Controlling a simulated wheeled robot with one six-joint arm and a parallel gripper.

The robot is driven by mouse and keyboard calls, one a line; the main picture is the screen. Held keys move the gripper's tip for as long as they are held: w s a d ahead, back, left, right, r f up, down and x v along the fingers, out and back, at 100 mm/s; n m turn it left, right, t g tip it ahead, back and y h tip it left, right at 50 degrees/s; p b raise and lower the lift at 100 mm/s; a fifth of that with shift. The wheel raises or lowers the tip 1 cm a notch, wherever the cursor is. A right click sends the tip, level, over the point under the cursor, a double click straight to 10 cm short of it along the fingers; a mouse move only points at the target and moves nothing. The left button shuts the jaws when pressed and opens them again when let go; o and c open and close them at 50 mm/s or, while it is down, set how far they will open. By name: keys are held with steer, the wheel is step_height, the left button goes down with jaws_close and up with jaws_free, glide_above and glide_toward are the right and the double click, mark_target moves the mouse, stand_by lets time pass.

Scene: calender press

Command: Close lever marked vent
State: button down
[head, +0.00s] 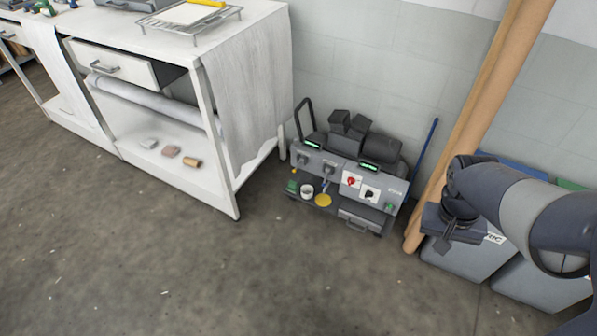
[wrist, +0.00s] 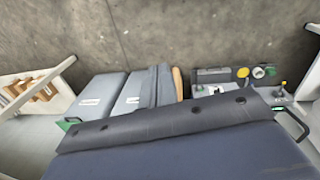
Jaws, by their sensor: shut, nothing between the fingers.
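The grey press unit (head: 345,170) stands on the floor by the wall, right of the white bench. Its front panel carries two green displays, dark handles (head: 327,168), a red knob (head: 351,182) on a white plate and a black knob (head: 370,193) on another. Labels are too small to read, so I cannot tell which lever is marked vent. The press also shows at the right of the wrist view (wrist: 213,75). My gripper (head: 447,245) is shut and empty, pointing down right of the press and apart from it. Its fingers are not clear in the wrist view.
The white bench (head: 240,196) stands left of the press, with an open drawer and a hanging cloth. A brown post (head: 470,130) leans on the wall between press and gripper. Grey lidded bins (head: 470,262) stand beneath my arm. The floor (head: 270,275) in front is clear.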

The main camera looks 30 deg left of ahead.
steer(key=w+a+f+b, duration=0.3)
steer(key=a+f+b, duration=0.1)
steer(key=f, duration=0.7)
steer(key=w+a+f+n+h+b, duration=0.1)
steer(key=w+a+f+b, duration=0.3)
steer(key=f, duration=0.8)
steer(key=w+a+f+n+h+b, duration=0.1)
steer(key=w+a+f+b, duration=0.3)
steer(key=f, duration=0.8)
steer(key=shift+a+f+g+b, duration=0.25)
steer(key=shift+a+g+b, duration=0.15)
steer(key=shift+a+b, duration=0.5)
steer(key=shift+w+a, duration=0.1)
steer(key=shift+a, duration=0.05)
